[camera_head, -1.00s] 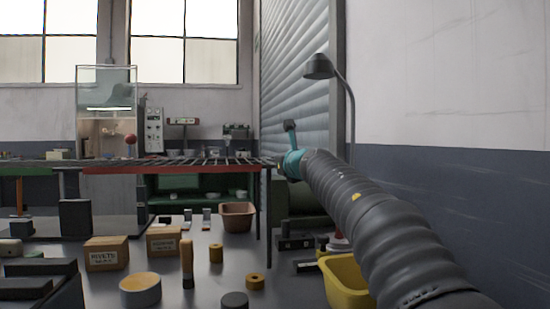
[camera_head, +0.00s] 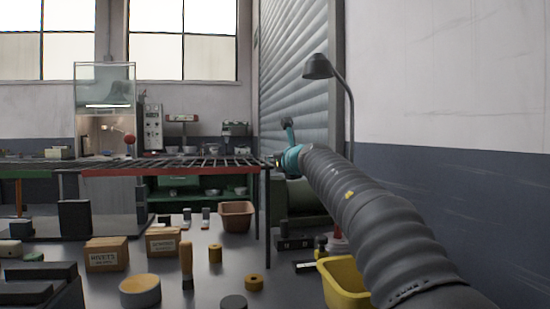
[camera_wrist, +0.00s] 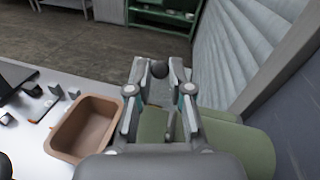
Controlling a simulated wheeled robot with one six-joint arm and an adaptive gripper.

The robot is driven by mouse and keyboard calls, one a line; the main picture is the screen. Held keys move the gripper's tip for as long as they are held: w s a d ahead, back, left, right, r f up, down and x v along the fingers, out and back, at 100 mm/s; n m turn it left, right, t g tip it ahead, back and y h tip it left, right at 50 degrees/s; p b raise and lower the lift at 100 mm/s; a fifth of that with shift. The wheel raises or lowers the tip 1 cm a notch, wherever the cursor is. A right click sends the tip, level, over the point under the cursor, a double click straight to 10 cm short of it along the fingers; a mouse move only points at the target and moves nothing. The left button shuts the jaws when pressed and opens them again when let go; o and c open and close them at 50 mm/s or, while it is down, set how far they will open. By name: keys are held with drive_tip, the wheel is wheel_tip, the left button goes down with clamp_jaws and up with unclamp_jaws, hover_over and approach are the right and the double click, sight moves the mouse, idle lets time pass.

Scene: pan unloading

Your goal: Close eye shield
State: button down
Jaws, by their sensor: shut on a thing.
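Below the fingers lies a rounded green machine body (camera_wrist: 245,142), partly hidden by my gripper. A thin grey lever (camera_wrist: 171,126) stands up between the fingers. In the head view my arm hides the fingers and the knob; part of the dark green body (camera_head: 297,195) shows below the wrist.
A brown bin (camera_wrist: 53,142) stands left of my gripper. A metal rack (camera_head: 195,165) on dark legs is left of my wrist. A lamp (camera_head: 318,66) and ribbed shutter stand close behind and right. A yellow bin (camera_head: 342,282) sits below my arm.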

drive_tip(key=shift+w+a+g+p, duration=0.1)
drive_tip(key=shift+a+g+p, duration=0.05)
drive_tip(key=shift+g+p, duration=0.3)
drive_tip(key=c, duration=1.1)
unclamp_jaws()
drive_tip(key=shift+a, duration=0.1)
drive_tip(key=shift+o, duration=0.2)
drive_tip(key=shift+d, duration=0.2)
drive_tip(key=v, duration=1.2)
drive_tip(key=shift+a+r, duration=0.1)
drive_tip(key=shift+r, duration=0.05)
